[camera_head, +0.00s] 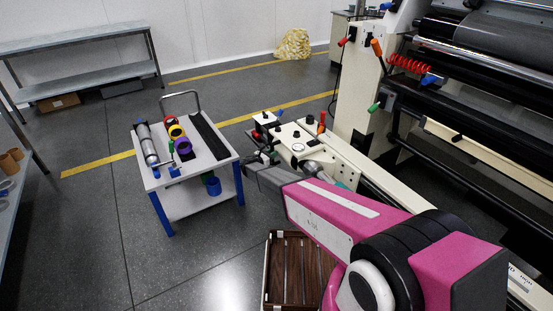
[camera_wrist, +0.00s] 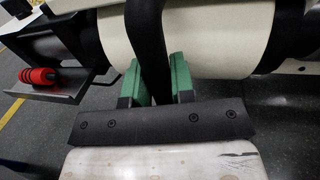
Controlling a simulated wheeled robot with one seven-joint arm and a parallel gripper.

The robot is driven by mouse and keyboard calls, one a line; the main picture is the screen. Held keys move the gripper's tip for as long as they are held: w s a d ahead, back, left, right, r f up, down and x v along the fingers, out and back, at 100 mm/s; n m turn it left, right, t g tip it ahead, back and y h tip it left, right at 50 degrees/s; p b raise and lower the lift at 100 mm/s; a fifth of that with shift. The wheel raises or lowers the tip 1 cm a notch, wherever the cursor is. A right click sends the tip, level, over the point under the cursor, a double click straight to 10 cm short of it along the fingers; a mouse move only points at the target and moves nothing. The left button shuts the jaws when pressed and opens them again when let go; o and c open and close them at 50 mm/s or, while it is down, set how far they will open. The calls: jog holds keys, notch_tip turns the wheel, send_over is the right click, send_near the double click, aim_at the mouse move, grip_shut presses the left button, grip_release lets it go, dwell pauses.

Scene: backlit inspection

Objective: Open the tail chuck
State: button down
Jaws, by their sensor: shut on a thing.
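In the wrist view my gripper (camera_wrist: 158,82), with green fingertips, is shut on a black bar-shaped lever (camera_wrist: 148,35) that runs up between the fingers. Behind the lever lies a wide cream roll (camera_wrist: 215,40), with a black shaft (camera_wrist: 65,38) to its left. I cannot tell for certain from these views which part is the tail chuck, or whether it is open or closed. In the head view my pink arm reaches toward the cream machine unit (camera_head: 310,155); the fingertips and lever are not clearly visible there.
A white trolley (camera_head: 190,170) with blue legs carries several coloured rolls, left of the arm. A wooden crate (camera_head: 300,265) stands on the floor below the arm. The large machine (camera_head: 480,90) fills the right. In the wrist view a red-and-black item (camera_wrist: 38,76) sits on a grey tray (camera_wrist: 70,90).

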jog(key=w+a, duration=0.2)
jog(key=w, duration=0.1)
jog(key=shift+w+a, duration=0.1)
jog(key=c, duration=1)
grip_release()
jog(key=v, duration=1.1)
